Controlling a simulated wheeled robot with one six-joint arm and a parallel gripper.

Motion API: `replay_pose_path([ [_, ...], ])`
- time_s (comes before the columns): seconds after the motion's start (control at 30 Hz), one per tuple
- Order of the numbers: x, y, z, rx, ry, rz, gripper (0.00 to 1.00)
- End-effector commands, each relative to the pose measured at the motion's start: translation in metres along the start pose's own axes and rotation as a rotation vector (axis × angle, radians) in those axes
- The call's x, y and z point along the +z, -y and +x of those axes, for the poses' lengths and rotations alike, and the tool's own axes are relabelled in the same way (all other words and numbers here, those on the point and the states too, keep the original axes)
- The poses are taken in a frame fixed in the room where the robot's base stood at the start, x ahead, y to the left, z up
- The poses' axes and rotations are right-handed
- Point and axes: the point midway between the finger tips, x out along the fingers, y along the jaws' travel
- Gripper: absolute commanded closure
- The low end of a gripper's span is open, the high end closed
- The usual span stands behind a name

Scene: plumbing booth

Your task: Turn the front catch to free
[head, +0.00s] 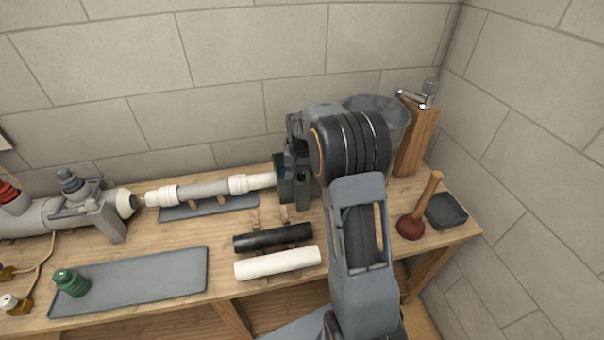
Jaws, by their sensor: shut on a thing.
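A pale pipe (205,189) with white collars lies along the back of the bench. My gripper (298,165) is at this holder, mostly hidden behind my own arm and wrist. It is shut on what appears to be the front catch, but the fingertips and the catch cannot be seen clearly. Which way the catch is turned cannot be told. At the pipe's left end, a grey bracket (108,222) stands at a thicker pipe body (35,217).
A black tube (272,237) and a white tube (277,263) lie in front. A grey tray (150,285) with a green fitting (70,283) is at front left. A plunger (412,226), dark dish (447,211), bin (390,112) and wooden post (417,140) stand right.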

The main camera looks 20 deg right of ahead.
Motion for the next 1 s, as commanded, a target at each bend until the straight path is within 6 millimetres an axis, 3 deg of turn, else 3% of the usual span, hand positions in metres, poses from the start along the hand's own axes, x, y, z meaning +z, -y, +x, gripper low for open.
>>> replay_pose_path([
  [0.6, 0.0000, -0.0013, -0.0004, 0.001, -0.008, -0.559, 0.92],
  [1.0, -0.0003, -0.0016, -0.0005, 0.000, -0.011, -0.775, 0.92],
])
